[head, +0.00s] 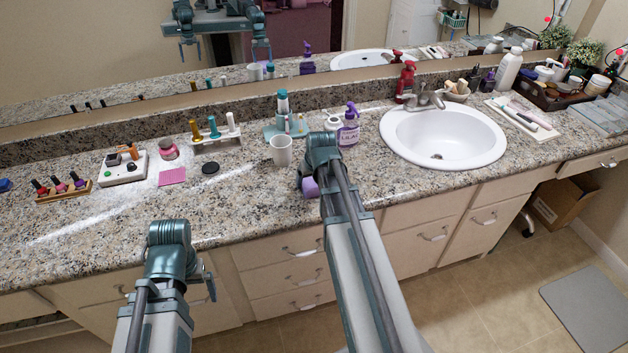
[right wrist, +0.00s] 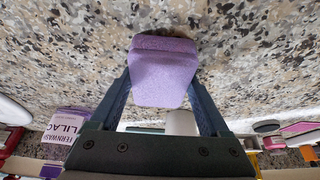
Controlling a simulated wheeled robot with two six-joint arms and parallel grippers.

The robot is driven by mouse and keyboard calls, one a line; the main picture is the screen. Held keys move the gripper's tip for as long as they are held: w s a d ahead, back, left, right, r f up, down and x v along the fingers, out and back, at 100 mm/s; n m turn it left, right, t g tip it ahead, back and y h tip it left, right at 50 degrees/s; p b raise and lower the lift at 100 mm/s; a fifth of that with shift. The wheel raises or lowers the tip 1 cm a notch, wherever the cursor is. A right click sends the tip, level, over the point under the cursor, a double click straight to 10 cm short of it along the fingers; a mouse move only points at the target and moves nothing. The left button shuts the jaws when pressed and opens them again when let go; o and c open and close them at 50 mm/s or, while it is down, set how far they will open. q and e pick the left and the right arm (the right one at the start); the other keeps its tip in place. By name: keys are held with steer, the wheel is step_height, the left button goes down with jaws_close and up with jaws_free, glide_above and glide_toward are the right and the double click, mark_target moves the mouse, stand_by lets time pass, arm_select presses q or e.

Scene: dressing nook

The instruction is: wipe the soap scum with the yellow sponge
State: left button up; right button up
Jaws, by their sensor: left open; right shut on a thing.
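My right gripper (right wrist: 165,85) is shut on a purple sponge (right wrist: 165,72), held over the speckled counter. The sponge also shows in the head view (head: 310,187), partly behind my right arm. I see no yellow sponge in either view. A whitish, cloudy patch (head: 118,196), which looks like the soap scum, lies on the counter at the left, around a white block with knobs (head: 122,168). My left gripper (head: 208,284) is open, low in front of the cabinets and mostly hidden by its own arm.
A white cup (head: 281,150), a purple pump bottle (head: 348,126) and a teal stand (head: 285,122) are near my right gripper. A nail polish rack (head: 62,189), pink pad (head: 172,176) and black disc (head: 211,168) lie left. The sink (head: 443,136) is right.

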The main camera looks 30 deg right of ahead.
steer(key=shift+w+a+r, duration=0.1)
steer(key=shift+w+a, duration=0.1)
steer(key=shift+a, duration=0.7)
steer(key=shift+w+a, duration=0.2)
steer(key=shift+a, duration=0.65)
step_height(320, 180, up, 6)
steer(key=p, duration=0.6)
step_height(320, 180, up, 3)
steer(key=p, duration=0.3)
